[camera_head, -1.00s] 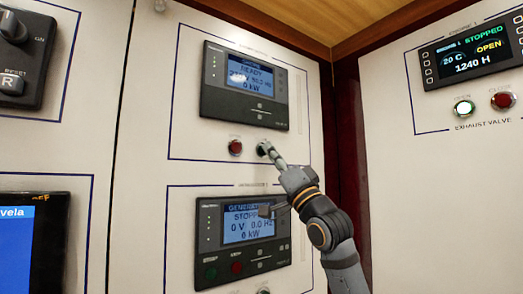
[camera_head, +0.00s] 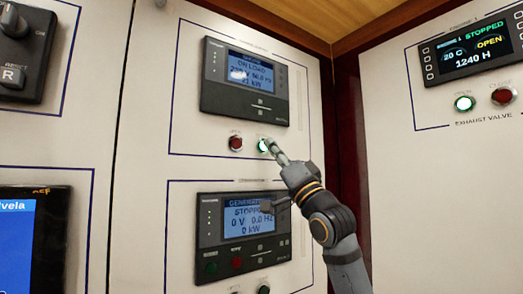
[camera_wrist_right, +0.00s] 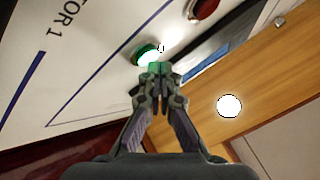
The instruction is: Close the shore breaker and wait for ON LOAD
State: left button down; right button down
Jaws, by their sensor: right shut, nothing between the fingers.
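The shore panel display (camera_head: 250,72) at upper centre reads ON LOAD, with a kW figure that looks like 21. Below it are a red button (camera_head: 236,143) and a green button (camera_head: 263,145), which glows. My right gripper (camera_head: 272,148) is shut with its fingertips at the green button, partly covering it. In the right wrist view the fingertips (camera_wrist_right: 156,68) meet at the lit green button (camera_wrist_right: 143,53), and the red button (camera_wrist_right: 203,8) is beside it. I cannot tell whether the tips still touch the button. My left gripper is not in view.
A generator panel (camera_head: 248,222) below reads STOPPED, 0 V, 0 kW, with its own buttons underneath. My right arm passes its right edge. An exhaust valve panel (camera_head: 471,45) is on the right wall. A blue screen (camera_head: 15,240) and a knob panel are at left.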

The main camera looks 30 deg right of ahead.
jog(key=shift+s, duration=0.35)
jog(key=s+b, duration=0.3)
jog(key=s, duration=0.2)
jog(key=shift+d+b, duration=0.2)
jog(key=shift+b, duration=0.15)
dwell(0.6)
